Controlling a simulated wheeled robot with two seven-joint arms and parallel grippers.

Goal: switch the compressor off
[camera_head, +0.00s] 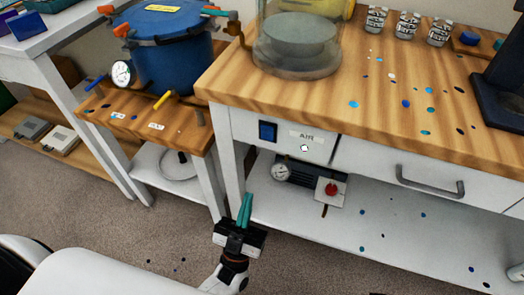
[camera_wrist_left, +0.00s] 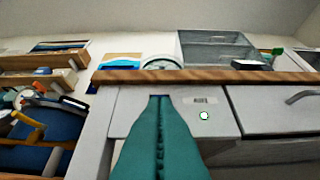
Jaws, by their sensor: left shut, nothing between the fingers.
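A blue rocker switch (camera_head: 267,131) sits on the white front panel under the table edge, left of a label reading AIR (camera_head: 306,136). A small pale lamp (camera_head: 304,148) is below the label; in the left wrist view the lamp (camera_wrist_left: 204,115) looks white with a green rim. The compressor, with a gauge (camera_head: 281,172) and a red knob (camera_head: 331,188), is on the shelf beneath. My left gripper (camera_head: 247,197) is shut and empty, below and left of the switch. In the left wrist view its teal fingers (camera_wrist_left: 160,99) cover the panel left of the label, hiding the switch.
The wooden tabletop (camera_head: 390,112) overhangs the panel, with a glass chamber (camera_head: 297,45) above. A drawer handle (camera_head: 430,184) sticks out to the right. A blue pressure pot (camera_head: 172,60) stands on a low wooden stand at left.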

